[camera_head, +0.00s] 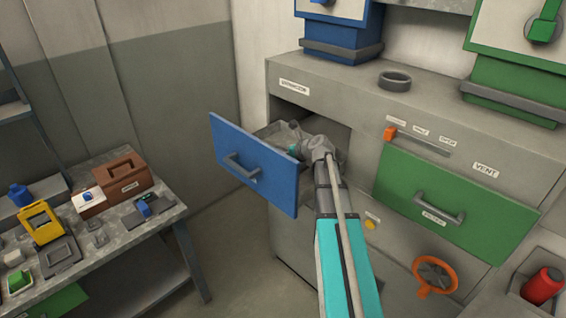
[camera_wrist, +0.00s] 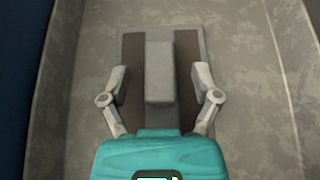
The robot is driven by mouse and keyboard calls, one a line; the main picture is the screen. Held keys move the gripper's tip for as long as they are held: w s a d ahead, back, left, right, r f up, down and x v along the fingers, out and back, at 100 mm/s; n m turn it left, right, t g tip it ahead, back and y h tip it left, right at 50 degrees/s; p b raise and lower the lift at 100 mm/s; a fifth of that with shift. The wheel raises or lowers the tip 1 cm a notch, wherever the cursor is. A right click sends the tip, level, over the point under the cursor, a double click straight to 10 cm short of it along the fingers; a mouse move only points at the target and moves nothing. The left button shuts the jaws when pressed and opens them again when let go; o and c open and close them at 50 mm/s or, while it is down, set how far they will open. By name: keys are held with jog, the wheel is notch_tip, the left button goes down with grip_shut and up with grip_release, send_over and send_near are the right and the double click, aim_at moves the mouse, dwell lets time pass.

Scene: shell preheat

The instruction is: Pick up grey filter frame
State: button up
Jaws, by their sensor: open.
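In the wrist view a grey flat frame with dark brown panels on both sides and a raised grey block (camera_wrist: 159,72) along its middle lies on a mottled grey floor. It looks like the grey filter frame. My gripper (camera_wrist: 160,75) is open, with one finger on each side of the raised block. I cannot tell whether the fingers touch the frame. In the head view my arm reaches into the open blue-fronted drawer (camera_head: 230,150). The frame and fingertips are hidden there by the arm and drawer.
The drawer walls (camera_wrist: 288,60) rise beside the frame. The green drawer (camera_head: 450,195) to the right is closed, with an orange slider (camera_head: 390,133) above it. A workbench (camera_head: 150,222) at left holds a brown box (camera_head: 122,178) and a yellow-framed item (camera_head: 41,222). An orange wheel (camera_head: 435,274) is low right.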

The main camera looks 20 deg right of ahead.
dwell(0.3)
grip_shut()
jog(key=shift+r, duration=0.2)
dwell(0.4)
notch_tip(320, 180, up, 2)
jog(key=shift+r+p, duration=0.1)
jog(key=shift+p, duration=1.15)
jog(key=s+d+r+p, duration=0.1)
jog(key=s+r+p, duration=0.9)
jog(key=s, duration=0.4)
jog(key=shift+r, duration=0.25)
jog(key=shift+d, duration=0.1)
